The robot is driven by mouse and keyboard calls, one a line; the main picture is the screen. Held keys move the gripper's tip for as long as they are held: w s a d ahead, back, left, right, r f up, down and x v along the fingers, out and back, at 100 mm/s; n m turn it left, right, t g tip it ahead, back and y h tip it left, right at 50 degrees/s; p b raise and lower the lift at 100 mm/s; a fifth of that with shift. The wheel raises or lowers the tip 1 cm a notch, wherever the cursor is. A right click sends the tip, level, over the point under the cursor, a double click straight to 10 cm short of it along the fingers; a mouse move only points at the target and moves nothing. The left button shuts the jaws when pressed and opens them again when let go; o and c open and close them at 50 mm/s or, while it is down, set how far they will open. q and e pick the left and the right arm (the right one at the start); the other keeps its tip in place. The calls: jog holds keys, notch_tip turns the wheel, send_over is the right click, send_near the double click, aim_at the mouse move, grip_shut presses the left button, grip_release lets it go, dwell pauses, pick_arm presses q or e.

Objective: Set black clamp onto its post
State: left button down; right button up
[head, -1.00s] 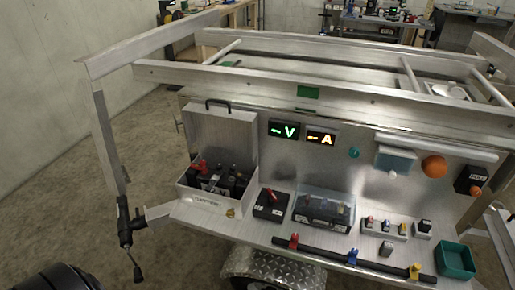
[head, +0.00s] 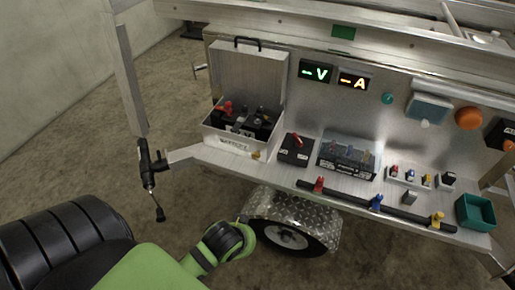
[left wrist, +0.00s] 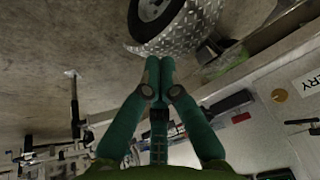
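An open metal box (head: 228,143) with a raised lid stands at the left of the trailer shelf. In it is a dark battery (head: 262,125) with a red clamp (head: 225,108) on the left. A dark piece (head: 240,121) beside the red clamp may be the black clamp; it and the post are too small to tell apart. My left arm comes in from the lower left in the head view, low in front of the wheel. In the left wrist view my left gripper (left wrist: 159,62) has its green fingers together, with nothing visible between them. My right gripper is out of view.
A wheel under a tread-plate fender (head: 292,208) is near my left arm. A black bar (head: 350,200) with coloured knobs runs along the shelf front. A black box (head: 296,150), a clear-covered box (head: 347,156) and a green tray (head: 476,212) stand on the shelf.

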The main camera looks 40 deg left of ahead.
pick_arm(q)
jog(key=w+a+r+n+t+y, duration=0.1)
jog(key=w+a+r+t+y, duration=0.1)
jog(key=w+a+r+t, duration=0.55)
jog(key=w+a+r+n+t+y, duration=0.1)
jog(key=w+a+r+t, duration=0.2)
jog(key=w+a+r, duration=0.85)
jog(key=shift+w+d+f, duration=0.1)
jog(key=shift+w+f, duration=0.3)
jog(key=shift+w, duration=1.65)
jog(key=shift+w+d+f, duration=0.1)
jog(key=shift+w+f, duration=0.25)
jog(key=shift+w, duration=1.75)
jog(key=shift+w+d+f, duration=0.1)
jog(key=shift+w+f, duration=0.3)
jog(key=shift+w, duration=1.65)
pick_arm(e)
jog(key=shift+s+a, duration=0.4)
